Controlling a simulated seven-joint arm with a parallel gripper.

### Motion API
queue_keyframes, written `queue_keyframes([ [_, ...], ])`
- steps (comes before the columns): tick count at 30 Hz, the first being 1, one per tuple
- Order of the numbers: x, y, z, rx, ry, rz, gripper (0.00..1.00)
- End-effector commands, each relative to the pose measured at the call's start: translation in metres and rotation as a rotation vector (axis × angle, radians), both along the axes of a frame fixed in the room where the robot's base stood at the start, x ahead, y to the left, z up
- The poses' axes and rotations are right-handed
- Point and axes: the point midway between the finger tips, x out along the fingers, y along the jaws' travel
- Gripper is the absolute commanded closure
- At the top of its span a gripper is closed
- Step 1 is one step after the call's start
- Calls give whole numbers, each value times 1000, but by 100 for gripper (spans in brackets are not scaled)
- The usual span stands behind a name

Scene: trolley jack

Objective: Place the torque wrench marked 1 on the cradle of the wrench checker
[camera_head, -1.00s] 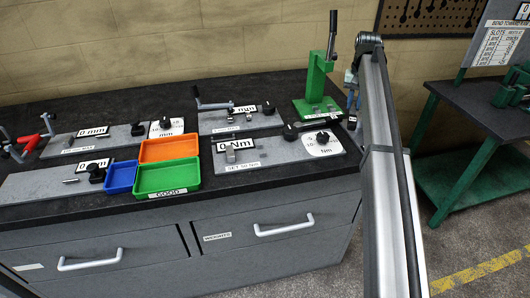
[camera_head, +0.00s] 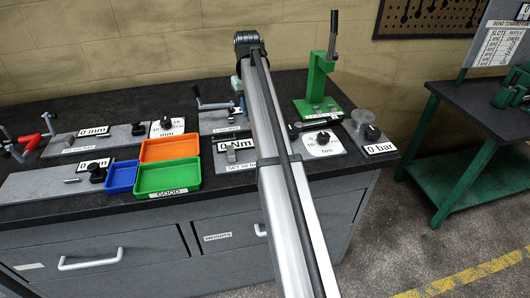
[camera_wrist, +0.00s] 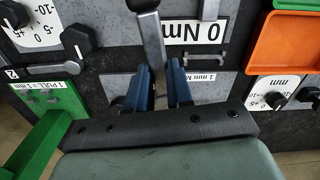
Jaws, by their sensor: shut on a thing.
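My gripper (camera_wrist: 167,88), with blue fingers, is shut on a grey metal bar with a dark end, which I take for the torque wrench (camera_wrist: 153,38). The bar passes up between the fingers in the wrist view; no mark 1 is readable on it. In the head view my arm hides most of the gripper and wrench, above the back of the bench. The wrench checker (camera_head: 220,163), a grey plate with a 0 Nm display, lies in front of the gripper. Its metal cradle post (camera_head: 231,155) stands on the plate and appears empty; my arm covers the plate's middle.
Orange (camera_head: 168,148) and green (camera_head: 167,178) trays and a blue tray (camera_head: 121,177) lie left of the checker. A green press (camera_head: 318,85) stands behind right. A lever fixture (camera_head: 211,121) stands behind the checker. A 0 bar display (camera_head: 379,149) is at the right.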

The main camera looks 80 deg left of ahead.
Motion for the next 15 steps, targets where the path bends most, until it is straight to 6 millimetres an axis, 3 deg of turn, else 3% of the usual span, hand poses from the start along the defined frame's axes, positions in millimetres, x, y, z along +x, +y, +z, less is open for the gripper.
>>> queue_keyframes([
  [8,1,-32,-1,0,-1,256,100],
  [15,0,-51,-5,0,-1,580,100],
])
